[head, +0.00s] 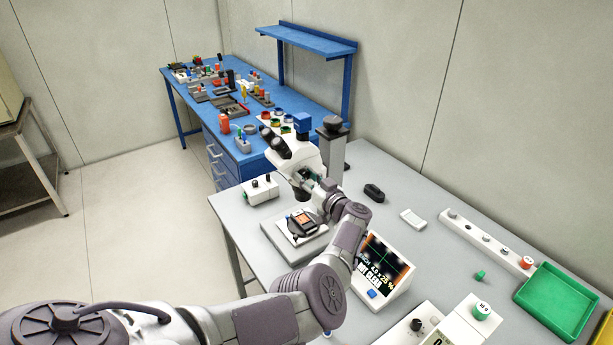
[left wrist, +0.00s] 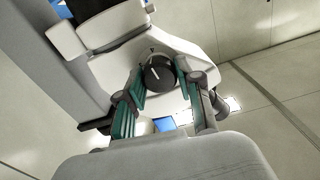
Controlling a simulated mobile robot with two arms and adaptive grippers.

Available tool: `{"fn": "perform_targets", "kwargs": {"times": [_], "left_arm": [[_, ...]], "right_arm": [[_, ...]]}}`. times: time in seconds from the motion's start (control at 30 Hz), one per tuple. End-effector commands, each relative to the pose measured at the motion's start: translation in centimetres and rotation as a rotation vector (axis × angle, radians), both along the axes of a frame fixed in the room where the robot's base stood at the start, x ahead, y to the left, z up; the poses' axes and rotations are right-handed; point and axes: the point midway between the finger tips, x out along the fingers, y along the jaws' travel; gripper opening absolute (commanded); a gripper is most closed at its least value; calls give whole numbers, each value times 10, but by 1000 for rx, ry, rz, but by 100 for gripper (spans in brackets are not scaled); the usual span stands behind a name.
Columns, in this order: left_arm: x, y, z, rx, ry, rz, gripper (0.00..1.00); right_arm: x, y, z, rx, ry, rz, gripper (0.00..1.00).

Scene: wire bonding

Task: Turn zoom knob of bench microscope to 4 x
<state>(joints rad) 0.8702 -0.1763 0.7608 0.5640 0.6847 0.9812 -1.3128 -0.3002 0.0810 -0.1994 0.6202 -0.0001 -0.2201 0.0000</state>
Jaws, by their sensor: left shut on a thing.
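The bench microscope (head: 305,160) stands on the grey table, with its eyepieces to the left and its grey column behind. Its black zoom knob (left wrist: 159,73) shows in the left wrist view, with a white pointer line on its face. My left gripper (left wrist: 158,82) is shut on the knob, one green-padded finger on each side of it. In the head view my left gripper (head: 318,178) is at the side of the microscope head, partly hidden by my own arm. The knob's scale marks are too small to read. My right gripper is not in view.
A stage with a small workpiece (head: 303,222) lies under the microscope. A display screen (head: 384,265) stands close to my arm. A black object (head: 374,193) and a white one (head: 413,219) lie behind. A green tray (head: 556,300) is at the right.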

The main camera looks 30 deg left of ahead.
Motion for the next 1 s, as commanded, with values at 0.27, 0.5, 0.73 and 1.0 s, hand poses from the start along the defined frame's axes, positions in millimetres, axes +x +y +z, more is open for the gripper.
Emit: {"fn": "perform_targets", "kwargs": {"times": [0.27,0.5,0.73,1.0], "left_arm": [[0,-1,-2,18,52,0,1],[0,0,-2,20,56,0,1],[0,0,-2,19,55,0,47],[0,0,-1,21,53,0,61]], "right_arm": [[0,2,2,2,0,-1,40],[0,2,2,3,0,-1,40],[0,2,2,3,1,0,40],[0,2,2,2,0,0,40]]}}
